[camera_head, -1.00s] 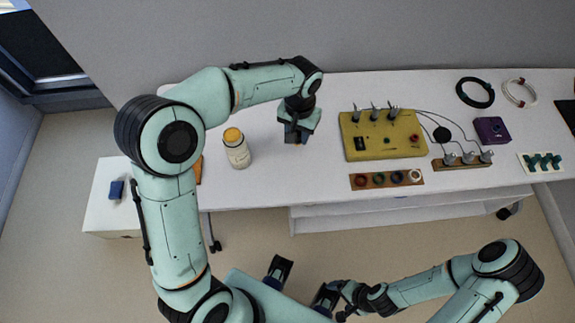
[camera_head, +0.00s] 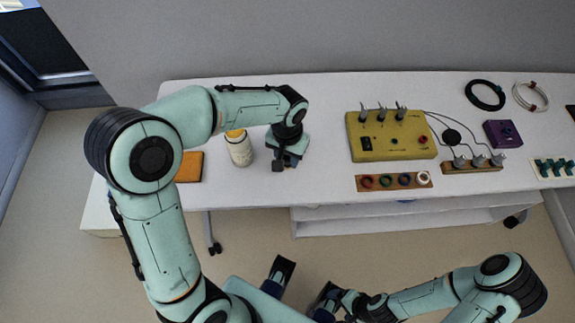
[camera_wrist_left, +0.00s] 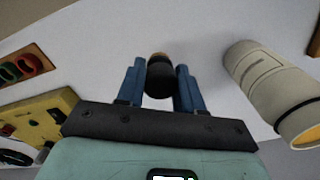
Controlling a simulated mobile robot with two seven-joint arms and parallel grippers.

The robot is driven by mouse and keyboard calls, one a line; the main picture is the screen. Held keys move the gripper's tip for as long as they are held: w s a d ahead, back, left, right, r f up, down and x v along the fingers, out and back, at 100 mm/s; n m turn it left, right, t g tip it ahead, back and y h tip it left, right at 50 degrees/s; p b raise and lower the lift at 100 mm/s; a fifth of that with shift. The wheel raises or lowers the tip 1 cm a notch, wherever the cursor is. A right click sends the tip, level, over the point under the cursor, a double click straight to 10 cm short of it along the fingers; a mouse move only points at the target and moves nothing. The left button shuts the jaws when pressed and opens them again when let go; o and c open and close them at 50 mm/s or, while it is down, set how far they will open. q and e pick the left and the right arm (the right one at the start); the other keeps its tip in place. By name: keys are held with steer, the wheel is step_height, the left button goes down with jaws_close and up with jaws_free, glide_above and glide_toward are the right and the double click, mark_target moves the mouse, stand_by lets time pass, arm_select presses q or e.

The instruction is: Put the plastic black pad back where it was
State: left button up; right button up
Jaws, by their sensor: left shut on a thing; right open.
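My left gripper (camera_head: 286,163) is low over the white table, right of the white bottle and left of the yellow box. In the left wrist view its two blue fingers (camera_wrist_left: 160,84) are shut on a dark rounded black object (camera_wrist_left: 159,80) with a tan end, possibly the plastic black pad. In the head view the gripper mostly hides it. Whether it touches the table I cannot tell. Another round black disc (camera_head: 452,136) lies among wires right of the yellow box. My right gripper (camera_head: 338,300) is open and small at the bottom, away from the table.
A white bottle (camera_head: 239,152) stands close left of my left gripper; it also shows in the wrist view (camera_wrist_left: 272,88). The yellow box (camera_head: 392,140) and a strip of colored rings (camera_head: 394,181) are to the right. An orange pad (camera_head: 190,167) lies far left.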

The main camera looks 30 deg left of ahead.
mark_target(287, 166)
arm_select(q)
steer(key=shift+f+b, duration=0.3)
steer(key=shift+f, duration=2.2)
steer(key=shift+f, duration=0.1)
steer(key=shift+f, duration=0.15)
steer(key=o, duration=1)
steer(key=shift+r, duration=0.6)
step_height(287, 166, up, 11)
steer(key=shift+r+p, duration=0.2)
steer(key=shift+p, duration=0.7)
